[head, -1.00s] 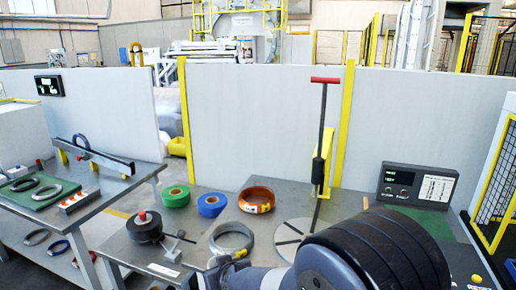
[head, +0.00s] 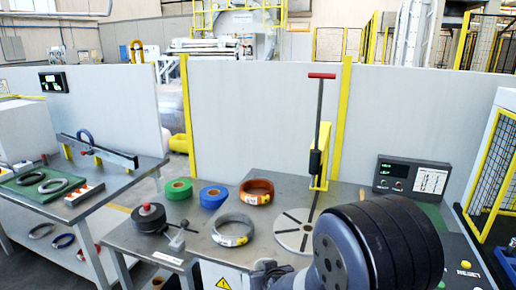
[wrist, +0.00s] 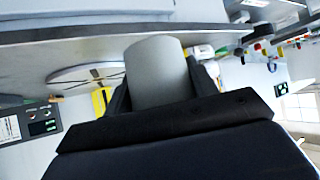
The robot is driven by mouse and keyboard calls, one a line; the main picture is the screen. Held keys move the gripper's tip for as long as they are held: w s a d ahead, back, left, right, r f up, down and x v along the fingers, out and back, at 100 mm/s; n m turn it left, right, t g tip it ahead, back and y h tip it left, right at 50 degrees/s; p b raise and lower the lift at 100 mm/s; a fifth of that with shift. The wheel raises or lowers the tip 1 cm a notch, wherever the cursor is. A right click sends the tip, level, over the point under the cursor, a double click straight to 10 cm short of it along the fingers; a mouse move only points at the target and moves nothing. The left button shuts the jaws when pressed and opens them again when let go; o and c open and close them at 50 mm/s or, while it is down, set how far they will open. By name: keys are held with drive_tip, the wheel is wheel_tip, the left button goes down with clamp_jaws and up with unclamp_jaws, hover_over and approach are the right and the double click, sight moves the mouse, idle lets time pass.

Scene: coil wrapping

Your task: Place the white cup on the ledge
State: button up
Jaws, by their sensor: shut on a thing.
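The white cup (wrist: 156,66) shows in the wrist view as a plain, pale grey-white cylinder between the jaws. My gripper (wrist: 160,95) is shut around its sides; one dark finger shows on each side of it. In the head view the dark end of my gripper (head: 266,272) is at the bottom, by the front edge of the grey workbench (head: 205,225). The cup cannot be made out there. I cannot tell which surface is the ledge.
On the bench are a grey wire coil (head: 232,230), an orange coil (head: 257,191), green tape (head: 178,189), blue tape (head: 213,196), a round slotted plate (head: 298,238) and a red-handled post (head: 320,130). A control box (head: 412,179) stands at the right. A side table (head: 75,205) holds more coils.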

drive_tip(key=s+d+f+m+h, duration=0.1)
drive_tip(key=d+f, duration=0.2)
drive_tip(key=d, duration=0.3)
drive_tip(key=s+d+f+m+h, duration=0.1)
drive_tip(key=d+f, duration=0.1)
drive_tip(key=d, duration=0.5)
drive_tip(key=s+f, duration=0.4)
drive_tip(key=f, duration=0.1)
drive_tip(key=shift+s+f+m, duration=0.3)
drive_tip(key=shift+s+f, duration=0.05)
drive_tip(key=shift+f, duration=0.05)
drive_tip(key=shift+w+d+h, duration=0.15)
drive_tip(key=shift+d+h, duration=0.05)
drive_tip(key=shift+h, duration=0.1)
